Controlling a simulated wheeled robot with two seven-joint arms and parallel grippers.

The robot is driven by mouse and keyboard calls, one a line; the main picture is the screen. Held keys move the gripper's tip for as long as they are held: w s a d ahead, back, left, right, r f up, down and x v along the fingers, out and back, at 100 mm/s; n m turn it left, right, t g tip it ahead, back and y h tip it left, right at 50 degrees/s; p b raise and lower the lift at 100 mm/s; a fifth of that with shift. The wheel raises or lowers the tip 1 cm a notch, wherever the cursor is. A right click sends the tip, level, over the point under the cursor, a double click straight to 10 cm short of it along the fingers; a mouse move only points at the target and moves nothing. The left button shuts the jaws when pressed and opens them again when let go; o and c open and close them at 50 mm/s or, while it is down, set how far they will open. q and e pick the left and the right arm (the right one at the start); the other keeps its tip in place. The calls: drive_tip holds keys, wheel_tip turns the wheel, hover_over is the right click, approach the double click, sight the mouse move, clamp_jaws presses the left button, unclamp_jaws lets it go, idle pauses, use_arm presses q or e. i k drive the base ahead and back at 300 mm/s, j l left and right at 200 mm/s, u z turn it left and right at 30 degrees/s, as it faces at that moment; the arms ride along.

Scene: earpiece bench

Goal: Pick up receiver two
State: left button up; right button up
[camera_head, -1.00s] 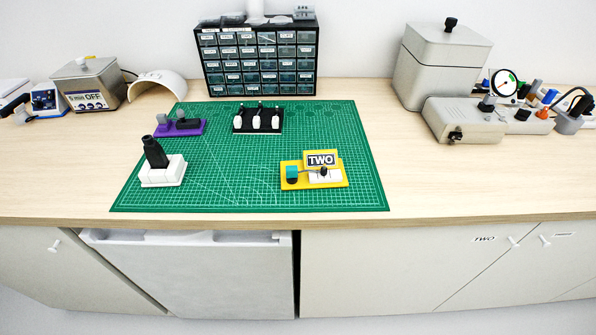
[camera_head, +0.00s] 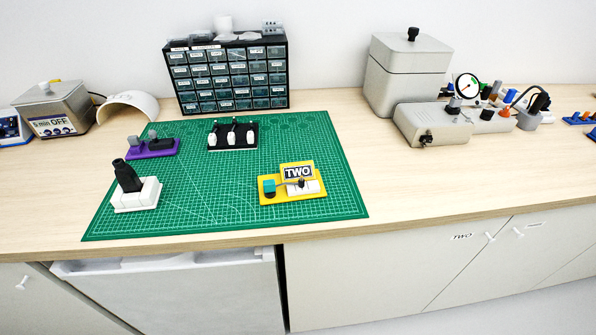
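A yellow tray (camera_head: 293,198) with a black-on-white "TWO" sign (camera_head: 298,171) sits on the right part of the green cutting mat (camera_head: 210,213). On the tray are a teal block (camera_head: 269,186) at the left and a small dark piece (camera_head: 301,183) on a white block at the right. A thin dark link seems to run between them. Which of these parts is receiver two I cannot tell for sure. Neither of my grippers is in view.
A white block with a black holder (camera_head: 126,176), a purple tray (camera_head: 153,150) and a black rack with white pieces (camera_head: 232,137) stand on the mat. A drawer cabinet (camera_head: 228,77) and a grey box machine (camera_head: 408,77) stand behind. The mat's middle is clear.

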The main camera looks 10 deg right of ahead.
sight(212, 140)
drive_tip(key=i+j, duration=0.15)
drive_tip(key=j, duration=0.25)
drive_tip(key=i+j, duration=0.15)
drive_tip(key=j, duration=0.25)
drive_tip(key=k+j+u, duration=0.1)
drive_tip(key=j+u, duration=0.35)
drive_tip(key=j, duration=0.25)
